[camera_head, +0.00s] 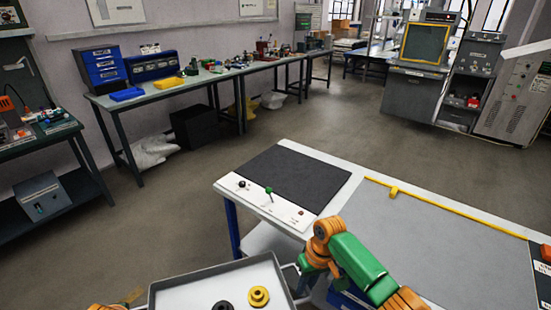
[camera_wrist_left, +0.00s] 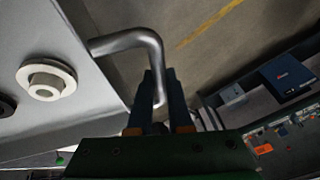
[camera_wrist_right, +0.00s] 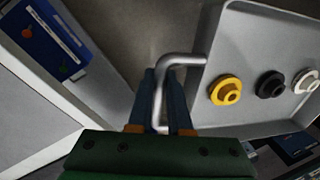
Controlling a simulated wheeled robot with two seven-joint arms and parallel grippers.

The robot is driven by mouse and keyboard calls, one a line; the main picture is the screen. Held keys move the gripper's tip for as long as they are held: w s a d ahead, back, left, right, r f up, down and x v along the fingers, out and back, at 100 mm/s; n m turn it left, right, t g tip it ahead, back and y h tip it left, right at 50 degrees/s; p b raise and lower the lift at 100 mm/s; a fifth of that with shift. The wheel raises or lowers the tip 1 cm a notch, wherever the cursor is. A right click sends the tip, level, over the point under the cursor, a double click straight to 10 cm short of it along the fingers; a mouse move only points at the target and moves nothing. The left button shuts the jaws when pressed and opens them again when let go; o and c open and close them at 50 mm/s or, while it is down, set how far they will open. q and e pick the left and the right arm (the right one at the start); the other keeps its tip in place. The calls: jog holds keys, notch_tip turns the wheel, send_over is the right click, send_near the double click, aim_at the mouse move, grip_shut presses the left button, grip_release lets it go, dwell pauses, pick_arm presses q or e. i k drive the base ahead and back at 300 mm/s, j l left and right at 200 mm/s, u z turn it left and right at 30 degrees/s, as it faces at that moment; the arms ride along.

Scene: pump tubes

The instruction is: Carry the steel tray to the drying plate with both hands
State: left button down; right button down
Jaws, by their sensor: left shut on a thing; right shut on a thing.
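The steel tray (camera_head: 215,272) is at the bottom of the head view, left of the table's front end. It holds a yellow flanged part (camera_head: 258,296) and a black one (camera_head: 223,306); a white one (camera_wrist_left: 46,80) shows in the left wrist view. My left gripper (camera_wrist_left: 160,88) is shut on one bent tray handle (camera_wrist_left: 130,40). My right gripper (camera_wrist_right: 164,88) is shut on the opposite handle (camera_wrist_right: 186,60). Floor shows beyond both handles. The dark plate (camera_head: 297,174), apparently the drying plate, is bare and lies on the table beyond the tray.
A white strip with a green lever (camera_head: 269,191) and a black knob (camera_head: 241,184) edges the plate's near side. A grey mat (camera_head: 440,245) with a yellow strip lies to its right. Open floor (camera_head: 170,215) lies left of the table.

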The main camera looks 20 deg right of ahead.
aim_at(290, 174)
jog(key=i, duration=1.1)
jog(key=i+j+z, duration=0.1)
jog(key=i, duration=1.05)
jog(key=i+z, duration=0.1)
jog(key=z, duration=0.8)
jog(key=i+j+z, duration=0.15)
jog(key=z, duration=0.75)
jog(key=i+j, duration=0.05)
